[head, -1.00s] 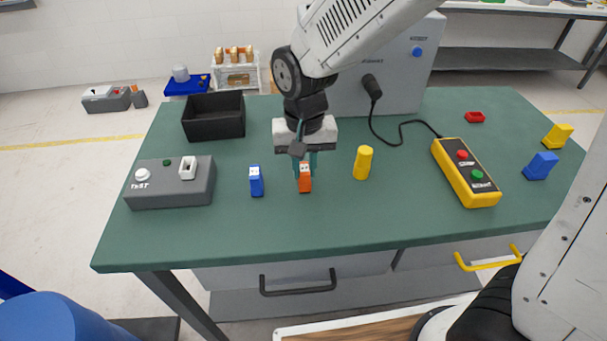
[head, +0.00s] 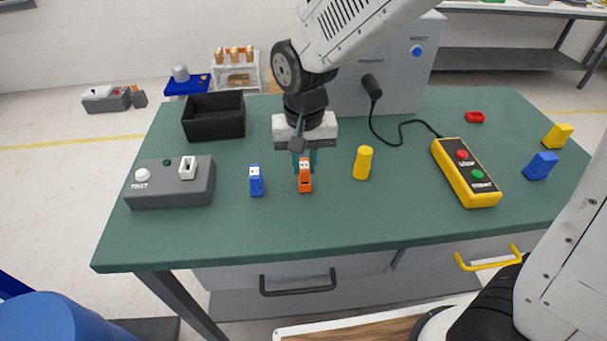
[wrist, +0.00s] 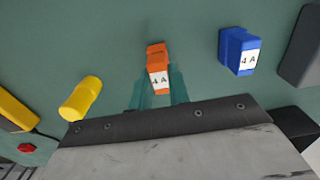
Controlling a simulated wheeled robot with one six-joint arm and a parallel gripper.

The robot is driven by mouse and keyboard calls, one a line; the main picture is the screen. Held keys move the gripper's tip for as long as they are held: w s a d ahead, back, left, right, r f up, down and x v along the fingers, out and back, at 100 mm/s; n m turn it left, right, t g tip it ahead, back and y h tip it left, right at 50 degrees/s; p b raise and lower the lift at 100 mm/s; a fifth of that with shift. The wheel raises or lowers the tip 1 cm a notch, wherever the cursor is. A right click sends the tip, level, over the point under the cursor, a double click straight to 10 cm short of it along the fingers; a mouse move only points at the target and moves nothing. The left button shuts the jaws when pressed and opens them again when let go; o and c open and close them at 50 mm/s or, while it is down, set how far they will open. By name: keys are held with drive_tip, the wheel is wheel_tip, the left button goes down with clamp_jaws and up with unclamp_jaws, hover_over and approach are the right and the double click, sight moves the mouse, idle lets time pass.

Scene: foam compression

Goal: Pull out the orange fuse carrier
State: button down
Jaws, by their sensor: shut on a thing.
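In the wrist view the orange carrier (wrist: 157,62) shows a white "4A" label. The teal fingers of my gripper (wrist: 158,88) are on both sides of it, shut on its near end. I cannot tell whether its base touches the table.
A black bin (head: 214,118) is behind left. A grey cabinet (head: 400,75) with a cable stands behind. A yellow button pendant (head: 464,178) lies at right. The green table (head: 290,233) is clear in front.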

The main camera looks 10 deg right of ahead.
sight(304, 165)
drive_tip(key=shift+r, duration=1)
drive_tip(key=shift+r, duration=2.45)
